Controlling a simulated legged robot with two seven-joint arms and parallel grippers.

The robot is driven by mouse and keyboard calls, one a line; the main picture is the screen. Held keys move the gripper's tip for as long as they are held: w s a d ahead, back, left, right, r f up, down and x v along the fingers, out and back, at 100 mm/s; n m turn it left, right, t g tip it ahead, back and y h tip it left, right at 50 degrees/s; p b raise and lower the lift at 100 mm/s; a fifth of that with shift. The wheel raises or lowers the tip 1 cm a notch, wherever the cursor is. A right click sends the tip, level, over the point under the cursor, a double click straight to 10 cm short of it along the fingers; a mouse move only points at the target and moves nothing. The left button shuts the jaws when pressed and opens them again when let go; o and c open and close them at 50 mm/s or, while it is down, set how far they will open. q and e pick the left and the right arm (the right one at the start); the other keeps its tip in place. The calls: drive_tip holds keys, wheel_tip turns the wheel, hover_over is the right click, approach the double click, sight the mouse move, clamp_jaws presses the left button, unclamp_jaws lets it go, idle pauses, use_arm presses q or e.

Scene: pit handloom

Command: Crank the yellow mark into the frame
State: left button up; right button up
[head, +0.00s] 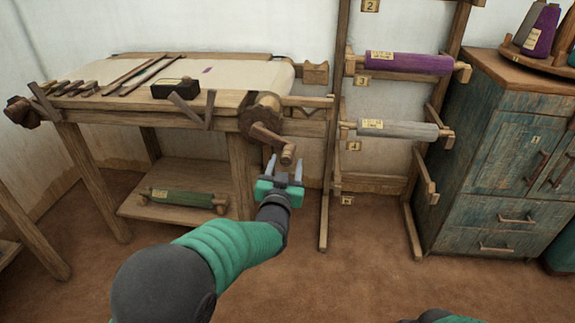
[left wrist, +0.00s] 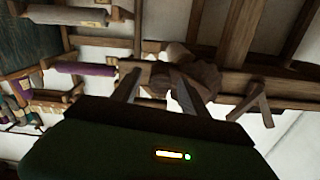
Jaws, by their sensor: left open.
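The wooden crank (head: 266,133) sits on the right end of the loom table, with its handle (head: 288,154) pointing down and toward me. My left gripper (head: 285,165) is open, its fingertips just below and around the handle's end. In the left wrist view the handle (left wrist: 160,76) shows between the open fingers; I cannot tell whether they touch it. Pale cloth (head: 235,76) spans the table top and carries a small purple mark (head: 207,70). A black block (head: 175,88) with a pale label lies at the cloth's near edge. I see no clear yellow mark. My right gripper is out of view.
A wooden rack (head: 330,190) with purple (head: 408,63) and grey (head: 398,130) rolls stands right of the crank. A blue cabinet (head: 490,215) is farther right. A green roll (head: 183,198) lies on the lower shelf. Sticks (head: 130,75) lie on the table's left.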

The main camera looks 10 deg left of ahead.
use_arm(q)
drive_tip(key=w, duration=0.3)
drive_tip(key=shift+w+b, duration=0.25)
drive_tip(key=shift+b, duration=0.05)
clamp_jaws()
drive_tip(key=shift+d, duration=0.1)
idle(1.1)
